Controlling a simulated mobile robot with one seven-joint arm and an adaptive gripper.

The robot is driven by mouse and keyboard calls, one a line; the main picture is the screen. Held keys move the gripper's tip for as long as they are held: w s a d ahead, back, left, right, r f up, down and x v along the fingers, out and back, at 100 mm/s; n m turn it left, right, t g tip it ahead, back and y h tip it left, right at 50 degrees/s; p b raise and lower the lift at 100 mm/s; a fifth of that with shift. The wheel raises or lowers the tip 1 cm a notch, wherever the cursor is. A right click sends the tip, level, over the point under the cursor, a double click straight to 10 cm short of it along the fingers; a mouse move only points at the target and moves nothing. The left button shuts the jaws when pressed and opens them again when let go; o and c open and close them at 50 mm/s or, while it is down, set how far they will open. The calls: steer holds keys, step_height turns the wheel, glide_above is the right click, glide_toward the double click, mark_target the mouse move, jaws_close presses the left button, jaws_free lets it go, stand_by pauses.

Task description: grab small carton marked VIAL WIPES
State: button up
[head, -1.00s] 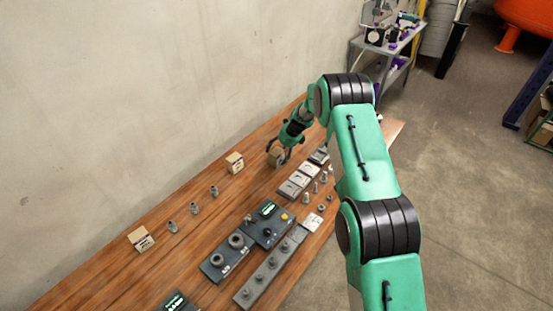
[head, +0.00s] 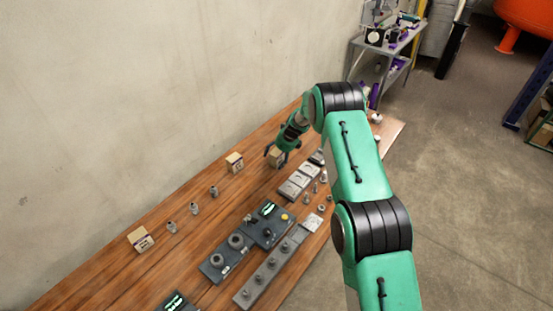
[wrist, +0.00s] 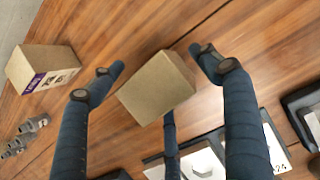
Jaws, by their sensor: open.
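A small tan carton (head: 275,159) stands on the wooden bench at my gripper (head: 277,153). In the wrist view this carton (wrist: 157,88) lies between the spread fingers of my gripper (wrist: 158,66), its plain brown top and side showing. My gripper is open, with gaps left and right of the carton; a third finger shows below it, and I cannot tell whether that one touches. A second carton (head: 234,162), with a purple-edged label in the wrist view (wrist: 42,68), stands to the left. A third carton (head: 141,239) is nearer. No lettering is readable, so I cannot tell which says VIAL WIPES.
Several small metal fittings (head: 194,208) stand between the cartons. Grey blocks (head: 293,184), a dark control box (head: 267,224) and a fitting rail (head: 266,273) line the bench's right side. A wall bounds the left. Bare wood lies around the nearest carton.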

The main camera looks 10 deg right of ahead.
mark_target(276, 151)
steer(key=c, duration=1.5)
steer(key=shift+r, duration=0.15)
steer(key=shift+r, duration=0.6)
step_height(276, 151, up, 2)
steer(key=shift+r, duration=0.1)
steer(key=s, duration=0.5)
steer(key=s+d+r, duration=0.1)
steer(key=s, duration=1)
steer(key=shift+d+r, duration=0.15)
steer(key=shift+r, duration=0.05)
